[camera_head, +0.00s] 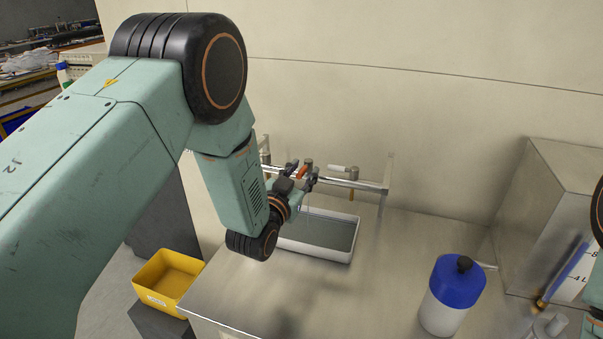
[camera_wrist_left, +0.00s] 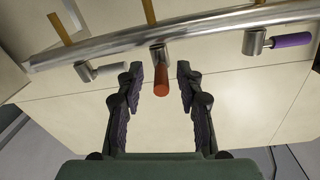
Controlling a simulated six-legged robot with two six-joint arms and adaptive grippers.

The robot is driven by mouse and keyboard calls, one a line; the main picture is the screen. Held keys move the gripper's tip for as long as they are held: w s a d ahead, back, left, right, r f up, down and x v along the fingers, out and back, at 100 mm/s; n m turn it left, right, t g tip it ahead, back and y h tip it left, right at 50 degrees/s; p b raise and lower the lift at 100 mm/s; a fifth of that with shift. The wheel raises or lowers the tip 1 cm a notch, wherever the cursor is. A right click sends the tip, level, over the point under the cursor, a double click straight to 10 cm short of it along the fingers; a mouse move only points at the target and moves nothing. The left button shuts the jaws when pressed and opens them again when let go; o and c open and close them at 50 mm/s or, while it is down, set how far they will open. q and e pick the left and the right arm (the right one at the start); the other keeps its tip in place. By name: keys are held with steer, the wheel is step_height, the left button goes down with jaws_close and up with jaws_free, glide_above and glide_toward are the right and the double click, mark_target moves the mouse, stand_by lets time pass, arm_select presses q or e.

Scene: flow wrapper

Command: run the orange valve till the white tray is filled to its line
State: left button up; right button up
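The orange valve handle (camera_wrist_left: 161,82) hangs on a metal pipe and points toward my left wrist camera. My left gripper (camera_wrist_left: 160,74) is open, with one finger on each side of the handle and a gap on both sides. In the head view the orange valve (camera_head: 303,172) shows small beside my left gripper (camera_head: 294,180), which partly covers it. The white tray (camera_head: 347,256) stands on the steel bench below the pipe, its left part hidden behind my left arm. Its inside looks grey; I cannot make out the line or the level. My right gripper is out of view.
The pipe (camera_wrist_left: 200,36) also carries a white-handled valve (camera_wrist_left: 108,69) and a purple-handled valve (camera_wrist_left: 290,40). A blue-capped bottle (camera_head: 452,292) stands at the bench's front right, near a metal box (camera_head: 515,200). A yellow bin (camera_head: 160,300) sits left of the bench.

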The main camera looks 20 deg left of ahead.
arm_select(q)
steer(key=shift+a, duration=0.1)
steer(key=c, duration=0.3)
steer(key=shift+w+f, duration=0.1)
steer(key=shift+w, duration=0.05)
jaws_close()
steer(key=a+m+g+h+b, duration=0.1)
steer(key=m+g+h, duration=0.1)
steer(key=m+h, duration=0.1)
steer(key=w+a+m+g+h+b, duration=0.1)
steer(key=m+g+h+b, duration=0.1)
steer(key=h, duration=0.3)
steer(key=w+a+m+g+h+b, duration=0.1)
steer(key=m+g+h+b, duration=0.1)
steer(key=m+g+h, duration=0.2)
steer(key=shift+a+m+h, duration=0.2)
steer(key=shift+m+h, duration=0.4)
steer(key=shift+w, duration=0.1)
